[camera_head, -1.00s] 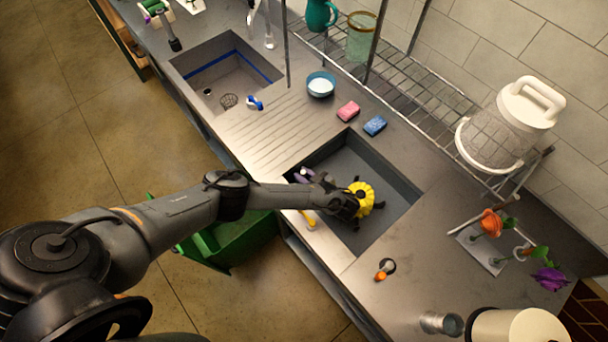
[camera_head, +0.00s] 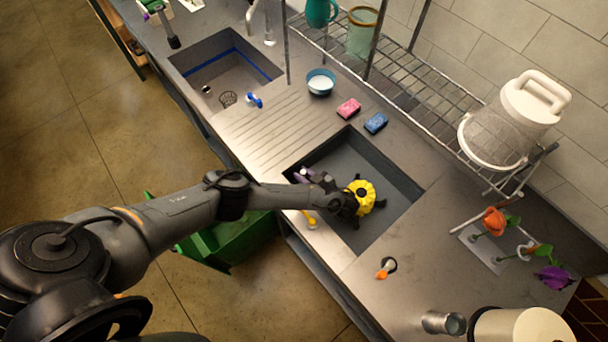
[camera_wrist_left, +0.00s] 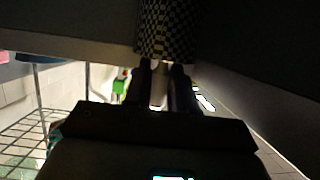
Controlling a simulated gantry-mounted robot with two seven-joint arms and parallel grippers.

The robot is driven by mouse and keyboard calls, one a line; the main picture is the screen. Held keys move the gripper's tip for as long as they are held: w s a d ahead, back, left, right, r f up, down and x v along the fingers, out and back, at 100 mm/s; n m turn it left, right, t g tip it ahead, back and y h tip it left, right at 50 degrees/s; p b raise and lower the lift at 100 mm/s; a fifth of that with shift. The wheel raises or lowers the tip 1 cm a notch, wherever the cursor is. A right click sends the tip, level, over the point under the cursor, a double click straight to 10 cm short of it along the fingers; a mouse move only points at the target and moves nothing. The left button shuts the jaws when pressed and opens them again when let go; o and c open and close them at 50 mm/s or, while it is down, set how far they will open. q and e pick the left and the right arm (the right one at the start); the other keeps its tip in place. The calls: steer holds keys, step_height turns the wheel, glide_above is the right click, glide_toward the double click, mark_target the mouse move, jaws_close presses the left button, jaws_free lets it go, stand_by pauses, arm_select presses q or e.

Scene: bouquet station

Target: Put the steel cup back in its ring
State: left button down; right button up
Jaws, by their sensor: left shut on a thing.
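The steel cup (camera_head: 444,322) is on the counter at the bottom right in the head view, beside a cream round container and away from my grippers. I cannot tell for sure which thing is its ring. My right gripper is not in view.
A dark ring with an orange part (camera_head: 387,268) lies between basin and cup. The basin walls (camera_head: 397,172) surround my gripper. A wire rack (camera_head: 425,92) runs along the wall. The cream container (camera_head: 520,328) is at the bottom right.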

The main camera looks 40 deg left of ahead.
arm_select(q)
steer(key=shift+r, duration=0.15)
steer(key=shift+f, duration=0.35)
stand_by(0.4)
steer(key=shift+f, duration=0.15)
steer(key=shift+f+b, duration=0.2)
steer(key=shift+b, duration=0.25)
steer(key=shift+f, duration=0.1)
steer(key=shift+f, duration=0.2)
steer(key=shift+f+b, duration=0.35)
steer(key=shift+b, duration=0.15)
